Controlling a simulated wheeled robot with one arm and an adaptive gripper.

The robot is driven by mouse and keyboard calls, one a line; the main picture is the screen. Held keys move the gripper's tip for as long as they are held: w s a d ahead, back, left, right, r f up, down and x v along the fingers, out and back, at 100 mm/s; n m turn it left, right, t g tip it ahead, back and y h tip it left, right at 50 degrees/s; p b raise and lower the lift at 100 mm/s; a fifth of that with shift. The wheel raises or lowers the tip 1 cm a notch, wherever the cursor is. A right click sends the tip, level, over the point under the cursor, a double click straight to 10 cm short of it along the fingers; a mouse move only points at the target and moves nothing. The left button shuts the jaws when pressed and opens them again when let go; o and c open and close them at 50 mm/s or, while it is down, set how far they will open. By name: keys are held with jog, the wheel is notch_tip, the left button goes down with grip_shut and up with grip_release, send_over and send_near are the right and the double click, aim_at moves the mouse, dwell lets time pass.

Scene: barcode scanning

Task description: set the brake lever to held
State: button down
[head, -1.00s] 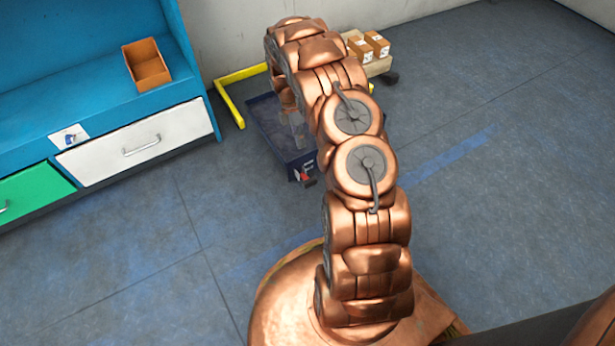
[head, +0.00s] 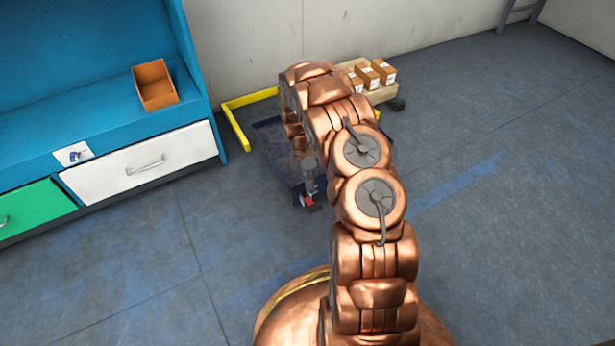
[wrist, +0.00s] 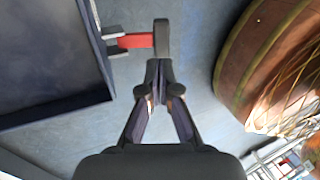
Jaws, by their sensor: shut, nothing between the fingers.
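The brake lever is a short red bar (wrist: 133,41) with a dark grey end piece, fixed by grey brackets to the dark blue trolley (wrist: 55,115). It also shows in the head view as a small red spot (head: 307,201) at the trolley's near corner (head: 268,132). My gripper (wrist: 158,68) is shut and empty. Its fingertips are at the near end of the dark end piece in the wrist view; I cannot tell whether they touch it. In the head view my gripper (head: 310,183) hangs by that corner, partly hidden by my arm.
A yellow floor frame (head: 236,125) stands behind the trolley. Several small boxes (head: 368,76) sit on a pallet at the back. A blue bench with a white drawer (head: 145,163) and an orange bin (head: 155,84) is at left. The floor at right is clear.

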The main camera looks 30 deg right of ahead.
aim_at(314, 205)
jog(key=b+x, duration=0.2)
jog(key=x, duration=0.4)
jog(key=shift+f, duration=0.1)
jog(key=shift+s+p, duration=0.15)
jog(key=shift+p, duration=0.4)
jog(key=shift+s+t, duration=0.1)
jog(key=shift+t, duration=0.2)
